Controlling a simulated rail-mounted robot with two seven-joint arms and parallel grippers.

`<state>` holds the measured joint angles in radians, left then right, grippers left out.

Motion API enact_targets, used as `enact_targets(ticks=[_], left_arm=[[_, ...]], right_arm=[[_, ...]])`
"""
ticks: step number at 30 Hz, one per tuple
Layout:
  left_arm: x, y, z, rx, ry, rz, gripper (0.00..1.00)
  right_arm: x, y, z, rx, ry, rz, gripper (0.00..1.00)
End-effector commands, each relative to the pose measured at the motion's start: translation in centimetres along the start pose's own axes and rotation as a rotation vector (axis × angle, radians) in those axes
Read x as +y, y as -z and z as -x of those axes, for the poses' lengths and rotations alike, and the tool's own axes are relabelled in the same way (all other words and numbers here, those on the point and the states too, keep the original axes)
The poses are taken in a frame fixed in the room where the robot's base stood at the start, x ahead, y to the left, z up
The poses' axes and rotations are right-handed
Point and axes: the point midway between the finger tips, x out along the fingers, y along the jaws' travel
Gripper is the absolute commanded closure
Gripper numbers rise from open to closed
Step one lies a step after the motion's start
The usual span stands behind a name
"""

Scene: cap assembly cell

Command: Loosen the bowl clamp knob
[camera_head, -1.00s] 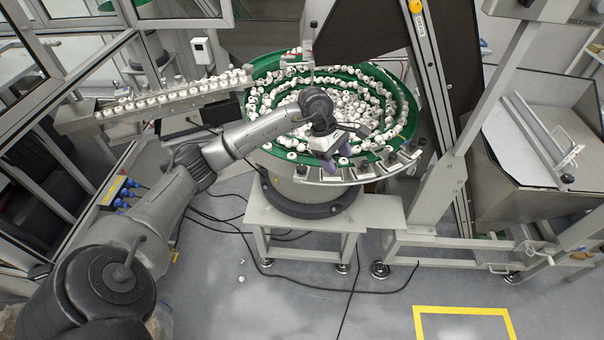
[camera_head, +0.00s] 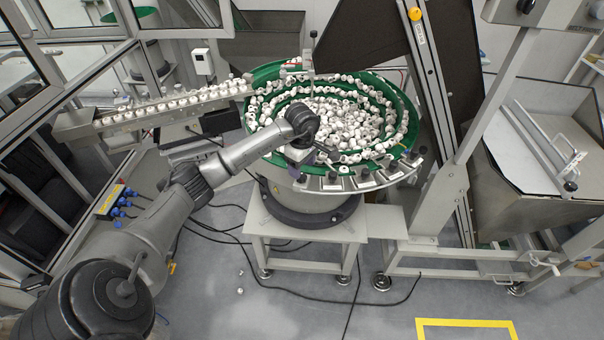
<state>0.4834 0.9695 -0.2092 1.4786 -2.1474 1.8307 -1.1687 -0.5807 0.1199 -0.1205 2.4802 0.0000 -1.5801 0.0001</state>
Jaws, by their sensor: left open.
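The vibratory feeder bowl (camera_head: 330,182) is green inside and full of white caps, with a metal outer rim. Small dark clamp knobs sit along its front rim, one at the front (camera_head: 332,177) and others toward the right, such as this knob (camera_head: 393,165). My left arm reaches in from the left. My left gripper (camera_head: 308,162) is open, with purple fingertips, over the bowl's front-left rim. It hides part of that rim, and I cannot tell whether it touches a knob. My right gripper is out of view.
A linear cap track (camera_head: 175,104) with a row of caps runs left from the bowl. The bowl stands on a light metal table (camera_head: 300,226). A sloped frame post (camera_head: 440,195) and a metal hopper (camera_head: 535,205) stand to the right. Floor at the front is mostly clear, with black cables.

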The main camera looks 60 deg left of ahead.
Motion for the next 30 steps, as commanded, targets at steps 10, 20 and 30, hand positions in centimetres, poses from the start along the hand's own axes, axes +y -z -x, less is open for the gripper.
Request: enact_targets(ticks=[10, 20, 30], left_arm=[[0.0, -0.1, -3.5, -0.001, 0.0, 0.0, 0.37], [0.0, 0.0, -4.0, -0.001, -0.001, 0.0, 0.37], [0.0, 0.0, -4.0, -0.001, -0.001, 0.0, 0.61]], right_arm=[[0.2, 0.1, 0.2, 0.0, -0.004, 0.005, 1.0], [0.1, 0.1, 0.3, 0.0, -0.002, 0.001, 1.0], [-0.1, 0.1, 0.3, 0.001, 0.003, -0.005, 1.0]])
